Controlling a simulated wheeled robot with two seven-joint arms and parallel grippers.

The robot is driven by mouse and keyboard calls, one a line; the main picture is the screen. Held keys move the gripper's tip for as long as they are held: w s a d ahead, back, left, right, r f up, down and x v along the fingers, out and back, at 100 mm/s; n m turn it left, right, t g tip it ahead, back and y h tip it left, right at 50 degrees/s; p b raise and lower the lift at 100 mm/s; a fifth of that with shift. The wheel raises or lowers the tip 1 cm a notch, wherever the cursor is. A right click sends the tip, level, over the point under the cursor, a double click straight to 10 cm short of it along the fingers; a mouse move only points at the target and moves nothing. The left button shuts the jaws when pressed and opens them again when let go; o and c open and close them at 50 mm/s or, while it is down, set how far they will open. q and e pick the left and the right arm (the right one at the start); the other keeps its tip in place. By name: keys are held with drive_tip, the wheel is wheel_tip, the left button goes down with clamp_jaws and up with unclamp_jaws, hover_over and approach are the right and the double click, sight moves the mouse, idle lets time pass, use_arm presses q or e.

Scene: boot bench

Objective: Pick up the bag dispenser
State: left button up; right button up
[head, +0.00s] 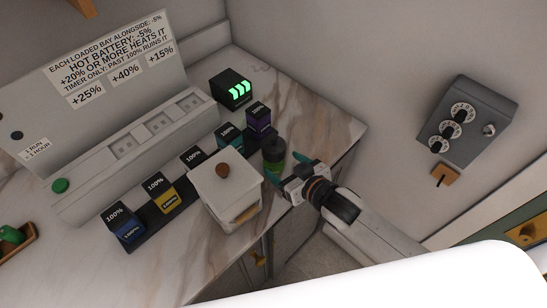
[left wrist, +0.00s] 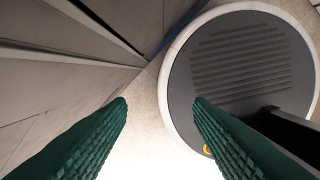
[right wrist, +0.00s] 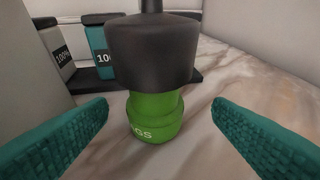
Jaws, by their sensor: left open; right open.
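The bag dispenser (head: 273,156) is a small upright bottle shape with a dark grey top and a green lower part. It stands on the marble counter beside the white lidded box. In the right wrist view the dispenser (right wrist: 152,75) is large and central, with the letters "GS" showing on its green part. My right gripper (head: 285,170) is open, with its teal fingers to either side of the dispenser's line and apart from it. My left gripper (left wrist: 160,105) is open and empty over the floor, away from the counter; it is not in the head view.
A white box (head: 226,197) with a brown knob stands close to the dispenser's left. Several battery blocks sit on a dark rack (head: 146,212). A black unit with green lights (head: 231,90) stands behind. The counter (head: 325,132) is bare to the right.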

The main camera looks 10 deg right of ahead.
sight(279, 165)
drive_tip(key=p+x, duration=0.1)
drive_tip(key=x, duration=0.4)
drive_tip(key=shift+a+f+p, duration=0.2)
drive_tip(key=shift+a+p, duration=0.05)
drive_tip(key=shift+p, duration=0.1)
drive_tip(key=shift+f, duration=0.15)
drive_tip(key=c, duration=1.1)
drive_tip(key=shift+c, duration=0.2)
